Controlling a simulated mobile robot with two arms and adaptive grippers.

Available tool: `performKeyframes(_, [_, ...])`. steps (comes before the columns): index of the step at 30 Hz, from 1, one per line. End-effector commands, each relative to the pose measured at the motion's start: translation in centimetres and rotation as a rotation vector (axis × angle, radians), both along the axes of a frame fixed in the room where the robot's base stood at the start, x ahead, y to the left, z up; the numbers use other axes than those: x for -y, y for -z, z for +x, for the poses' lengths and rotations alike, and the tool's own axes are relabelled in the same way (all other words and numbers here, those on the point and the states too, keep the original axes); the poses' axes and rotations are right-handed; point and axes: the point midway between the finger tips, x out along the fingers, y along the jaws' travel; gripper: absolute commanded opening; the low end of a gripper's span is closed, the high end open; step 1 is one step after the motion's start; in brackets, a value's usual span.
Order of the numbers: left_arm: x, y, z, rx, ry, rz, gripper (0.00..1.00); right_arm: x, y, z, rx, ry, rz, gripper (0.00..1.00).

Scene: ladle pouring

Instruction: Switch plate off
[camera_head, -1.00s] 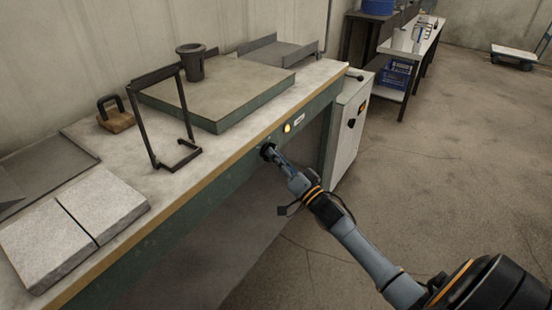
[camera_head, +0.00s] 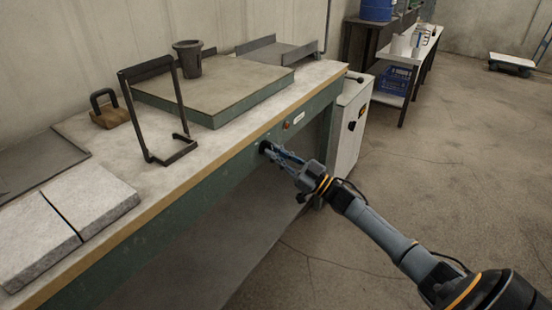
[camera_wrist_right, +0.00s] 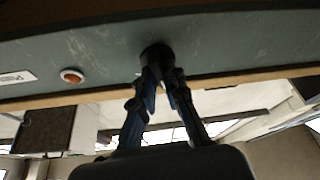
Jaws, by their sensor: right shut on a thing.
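The plate (camera_head: 220,83) is a thick slab with a green side, lying on the workbench. A black round knob (camera_head: 264,146) sits on the bench's green front panel; it also shows in the right wrist view (camera_wrist_right: 156,51). My right gripper (camera_head: 271,151) is shut on the knob, its fingers partly covering it; in the wrist view the fingertips (camera_wrist_right: 160,73) meet at the knob. A small indicator lamp (camera_head: 286,125) beside the knob looks dull red and unlit; it is orange-red in the wrist view (camera_wrist_right: 72,76). My left gripper is not in view.
On the bench are a dark cup-shaped pot (camera_head: 188,60) on the plate, a black frame stand (camera_head: 155,110), a handled block (camera_head: 108,113) and pale slabs (camera_head: 95,198). A grey cabinet (camera_head: 349,125) stands past the bench end. The floor at right is open.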

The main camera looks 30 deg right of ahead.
Motion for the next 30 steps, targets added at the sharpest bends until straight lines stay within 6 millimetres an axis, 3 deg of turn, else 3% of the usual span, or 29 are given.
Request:
performKeyframes(6, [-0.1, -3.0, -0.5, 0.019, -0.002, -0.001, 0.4, 0.2, 0.1, 0.1, 0.077, 0.001, -0.189, 0.0])
performKeyframes(15, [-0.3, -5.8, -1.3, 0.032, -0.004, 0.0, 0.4, 0.3, -0.1, 0.1, 0.162, 0.002, -0.394, 0.0])
performKeyframes(30, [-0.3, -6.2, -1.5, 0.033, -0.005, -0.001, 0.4, 0.3, -0.2, 0.1, 0.218, 0.001, -0.526, 0.0])
